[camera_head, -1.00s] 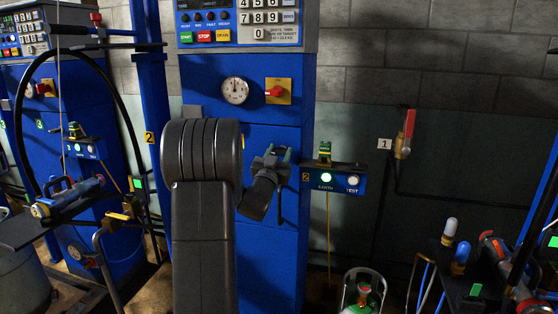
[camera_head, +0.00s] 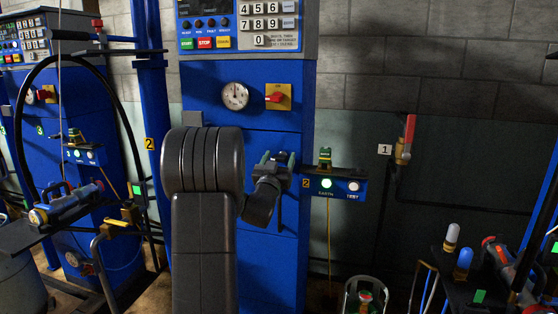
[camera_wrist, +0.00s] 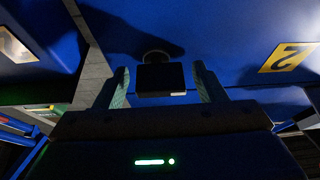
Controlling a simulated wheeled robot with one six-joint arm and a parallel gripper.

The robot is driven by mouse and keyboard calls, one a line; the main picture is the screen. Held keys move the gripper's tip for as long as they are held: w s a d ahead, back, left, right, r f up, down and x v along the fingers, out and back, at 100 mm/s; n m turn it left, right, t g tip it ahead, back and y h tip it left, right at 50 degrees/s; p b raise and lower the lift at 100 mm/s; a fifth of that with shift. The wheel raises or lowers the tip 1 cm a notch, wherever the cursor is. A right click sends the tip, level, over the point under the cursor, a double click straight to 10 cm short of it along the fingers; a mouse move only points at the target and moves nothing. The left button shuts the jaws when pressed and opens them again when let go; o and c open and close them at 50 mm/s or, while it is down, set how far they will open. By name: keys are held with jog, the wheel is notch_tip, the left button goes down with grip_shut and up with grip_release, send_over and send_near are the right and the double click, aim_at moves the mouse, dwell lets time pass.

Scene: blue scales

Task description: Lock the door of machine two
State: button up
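Machine two (camera_head: 245,150) is the tall blue cabinet in the middle of the head view, with a yellow "2" plate (camera_head: 150,144) on the post to its left. My gripper (camera_head: 277,158) is at the lower right of its front. In the wrist view my gripper (camera_wrist: 160,86) is open, its two greenish fingers pointing at the blue door (camera_wrist: 225,25). A black square-ended knob (camera_wrist: 160,78) on a round base sits between the fingers, with a gap on each side. I cannot tell how deep the fingers reach around it. My arm hides part of the cabinet front.
A box with "EARTH" and "TEST" lamps (camera_head: 336,186) juts out just right of my gripper. A red switch (camera_head: 276,97) and a gauge (camera_head: 235,95) are above. A gas cylinder (camera_head: 366,298) stands low right. A cluttered black stand (camera_head: 470,275) is farther right.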

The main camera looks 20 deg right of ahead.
jog(key=v, duration=1.3)
jog(key=shift+s+a+f, duration=0.15)
jog(key=shift+s+f, duration=0.1)
jog(key=shift+f, duration=0.05)
jog(key=x, duration=1.3)
jog(key=shift+w+r, duration=0.3)
